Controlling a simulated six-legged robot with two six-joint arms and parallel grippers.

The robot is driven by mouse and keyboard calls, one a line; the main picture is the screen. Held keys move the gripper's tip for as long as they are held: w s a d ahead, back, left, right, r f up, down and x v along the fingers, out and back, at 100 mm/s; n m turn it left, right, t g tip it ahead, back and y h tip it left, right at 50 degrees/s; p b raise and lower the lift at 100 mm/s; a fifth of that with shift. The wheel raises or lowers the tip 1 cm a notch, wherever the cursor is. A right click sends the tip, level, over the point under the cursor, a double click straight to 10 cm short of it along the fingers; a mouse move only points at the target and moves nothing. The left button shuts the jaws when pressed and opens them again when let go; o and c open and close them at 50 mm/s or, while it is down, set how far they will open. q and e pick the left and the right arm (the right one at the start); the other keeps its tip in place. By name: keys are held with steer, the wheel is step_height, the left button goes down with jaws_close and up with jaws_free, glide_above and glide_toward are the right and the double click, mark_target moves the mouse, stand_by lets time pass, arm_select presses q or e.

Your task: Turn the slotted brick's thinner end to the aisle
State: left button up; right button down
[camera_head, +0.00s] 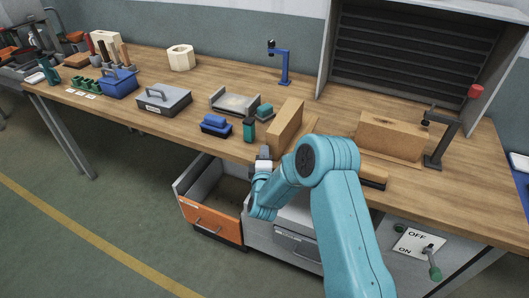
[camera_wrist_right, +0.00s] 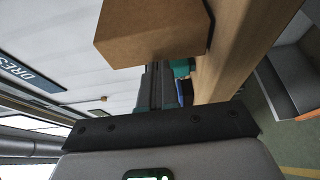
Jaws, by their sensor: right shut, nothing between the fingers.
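A tan-brown brick (camera_head: 286,125) stands on the workbench (camera_head: 330,112) near its front edge, left of my right arm's elbow. A larger brown brick (camera_head: 390,138) stands farther right. I cannot make out a slot in either, so I cannot tell which is the slotted one. My right gripper (camera_head: 264,153) is at the bench's front edge, just in front and left of the tan-brown brick. It is shut and empty. In the right wrist view, a brown brick (camera_wrist_right: 150,30) is just beyond the shut fingers (camera_wrist_right: 158,85); contact is unclear. My left gripper is out of view.
A green block (camera_head: 249,130), a blue-topped brush (camera_head: 216,125) and a grey tray (camera_head: 235,103) stand left of the brick. A red-knobbed stand (camera_head: 443,135) is at the right. An open orange-fronted drawer (camera_head: 213,224) lies below the gripper. Bare wood lies behind the brick.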

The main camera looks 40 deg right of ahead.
mark_target(280, 147)
steer(key=d+b, duration=0.2)
steer(key=d, duration=0.1)
steer(key=d+b, duration=0.2)
steer(key=d, duration=0.1)
steer(key=shift+w+d+f, duration=0.2)
steer(key=shift+d, duration=0.45)
steer(key=shift+w+r, duration=0.1)
steer(key=shift+r, duration=0.15)
steer(key=shift+f, duration=0.1)
